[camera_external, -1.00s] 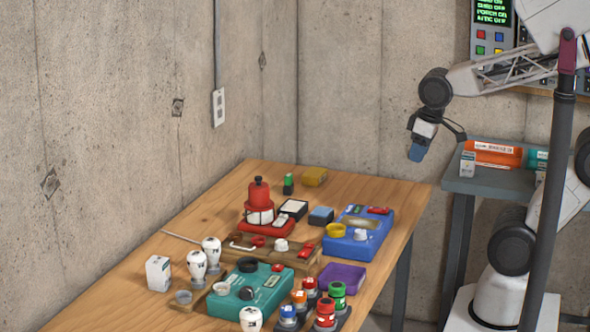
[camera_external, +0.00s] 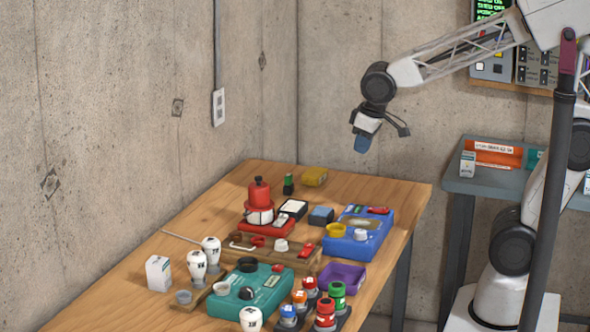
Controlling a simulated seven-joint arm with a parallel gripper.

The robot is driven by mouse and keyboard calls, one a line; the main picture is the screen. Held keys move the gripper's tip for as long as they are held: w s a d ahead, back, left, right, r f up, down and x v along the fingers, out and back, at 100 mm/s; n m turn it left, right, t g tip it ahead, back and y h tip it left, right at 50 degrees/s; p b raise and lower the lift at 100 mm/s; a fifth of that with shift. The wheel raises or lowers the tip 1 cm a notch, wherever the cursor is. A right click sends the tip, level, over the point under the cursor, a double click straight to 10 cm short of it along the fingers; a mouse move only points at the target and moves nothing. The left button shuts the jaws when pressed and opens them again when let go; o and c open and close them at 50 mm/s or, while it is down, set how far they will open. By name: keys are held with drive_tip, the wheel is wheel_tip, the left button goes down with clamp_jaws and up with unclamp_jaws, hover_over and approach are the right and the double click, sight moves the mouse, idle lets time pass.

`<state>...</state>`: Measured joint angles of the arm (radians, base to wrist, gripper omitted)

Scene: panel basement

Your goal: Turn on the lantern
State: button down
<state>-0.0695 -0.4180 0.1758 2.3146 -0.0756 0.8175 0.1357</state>
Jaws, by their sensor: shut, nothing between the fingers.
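The red lantern (camera_external: 259,193) stands upright on the wooden table, with a dark cap on top and a pale band around its lower part. It sits on a red base (camera_external: 266,227). I cannot tell from this view whether it is lit. My gripper (camera_external: 361,146) is shut and empty. It hangs in the air, up and to the right of the lantern, with its bluish tip pointing down and touching nothing.
A blue device (camera_external: 375,233), a teal device (camera_external: 265,291), a purple tray (camera_external: 343,276) and several bulbs and coloured jars crowd the wooden table (camera_external: 205,210). A grey side table (camera_external: 480,186) holds an orange box (camera_external: 497,153). Air above the table is clear.

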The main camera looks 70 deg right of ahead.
hover_over(283, 215)
drive_tip(key=s, duration=0.3)
drive_tip(key=f, duration=0.3)
drive_tip(key=a+f, duration=0.1)
drive_tip(key=f, duration=0.1)
drive_tip(key=shift+s, duration=0.2)
drive_tip(key=shift+f, duration=0.1)
drive_tip(key=x, duration=1.2)
drive_tip(key=shift+s+d+f, duration=0.15)
drive_tip(key=shift+d+f, duration=0.05)
drive_tip(key=shift+d, duration=0.1)
drive_tip(key=shift+d+f, duration=0.1)
drive_tip(key=shift+f, duration=0.6)
drive_tip(key=shift+d+f, duration=0.15)
drive_tip(key=shift+f, duration=0.15)
drive_tip(key=shift+a+r, duration=0.1)
drive_tip(key=shift+a, duration=0.15)
drive_tip(key=shift+a+r, duration=0.25)
drive_tip(key=shift+a, duration=0.2)
